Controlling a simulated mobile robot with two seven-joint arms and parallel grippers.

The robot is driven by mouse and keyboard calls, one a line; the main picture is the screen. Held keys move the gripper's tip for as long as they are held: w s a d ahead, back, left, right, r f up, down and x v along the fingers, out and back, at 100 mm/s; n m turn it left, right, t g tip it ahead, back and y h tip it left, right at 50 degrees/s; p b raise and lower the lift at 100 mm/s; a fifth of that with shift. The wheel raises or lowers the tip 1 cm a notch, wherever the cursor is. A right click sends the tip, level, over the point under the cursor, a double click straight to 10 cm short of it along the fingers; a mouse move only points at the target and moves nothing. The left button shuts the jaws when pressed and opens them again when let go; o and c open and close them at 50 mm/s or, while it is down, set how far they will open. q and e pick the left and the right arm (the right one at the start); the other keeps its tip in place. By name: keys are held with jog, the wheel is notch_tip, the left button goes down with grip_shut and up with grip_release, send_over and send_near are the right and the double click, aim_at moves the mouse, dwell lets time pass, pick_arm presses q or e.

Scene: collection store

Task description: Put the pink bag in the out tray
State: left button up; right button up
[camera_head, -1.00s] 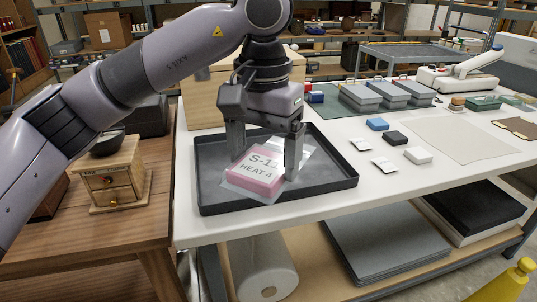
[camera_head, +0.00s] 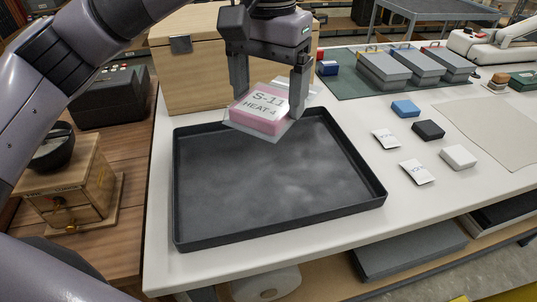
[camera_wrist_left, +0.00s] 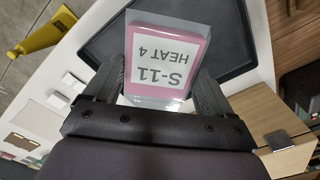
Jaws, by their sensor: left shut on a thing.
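The pink bag (camera_head: 262,112) is a clear pouch with pink contents and a white label reading "S-11 HEAT 4". My left gripper (camera_head: 268,92) is shut on it, one finger at each side. It is held above the far edge of the black tray (camera_head: 270,195), which is empty on the white table. In the left wrist view the pink bag (camera_wrist_left: 165,60) sits between the fingers, with the dark tray (camera_wrist_left: 232,40) behind it. I see no marking that names this tray as the out tray. My right gripper does not show.
A wooden box (camera_head: 190,65) stands behind the tray. Right of the tray lie small packets (camera_head: 418,172) and blue, black and white blocks (camera_head: 428,130). Grey boxes (camera_head: 400,68) stand on a green mat farther back. A small wooden drawer unit (camera_head: 68,185) is at left.

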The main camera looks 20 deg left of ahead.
pick_arm(q)
jog(key=shift+w+f, duration=0.1)
jog(key=shift+f, duration=0.25)
send_over(268, 198)
notch_tip(268, 198, down, 14)
jog(key=shift+r, duration=0.1)
notch_tip(268, 198, down, 5)
jog(key=shift+f, duration=0.25)
jog(key=shift+f, duration=0.2)
jog(key=o, duration=1)
jog(key=shift+r, duration=0.1)
jog(key=shift+r, duration=0.1)
